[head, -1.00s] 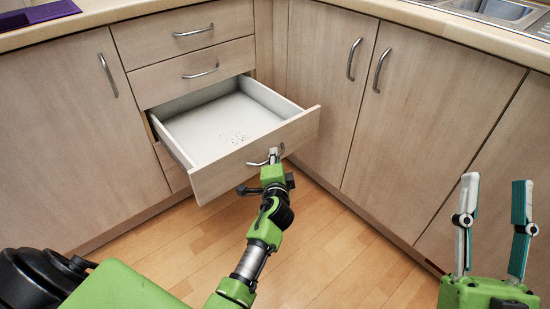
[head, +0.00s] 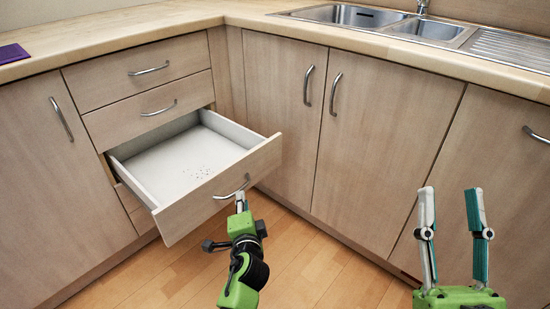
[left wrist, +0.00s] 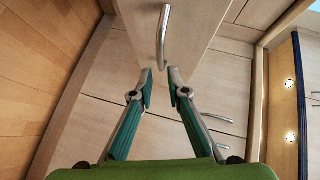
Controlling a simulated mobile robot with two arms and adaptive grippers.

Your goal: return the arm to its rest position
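My left gripper (head: 241,197) is just below and in front of the handle (head: 232,188) of the pulled-out drawer (head: 222,192). In the left wrist view its two teal-padded fingers (left wrist: 160,89) are apart with nothing between them. The handle (left wrist: 163,37) shows beyond the fingertips, apart from them, on the pale drawer front (left wrist: 190,25). My right gripper (head: 452,210) is raised at the lower right of the head view, its fingers apart and empty.
The open drawer holds only small dark specks. Closed drawers (head: 148,105) are above it, and closed cupboard doors (head: 382,150) stand to the right. A counter (head: 215,15) with a sink (head: 350,14) runs above. The wooden floor (head: 300,260) in front is clear.

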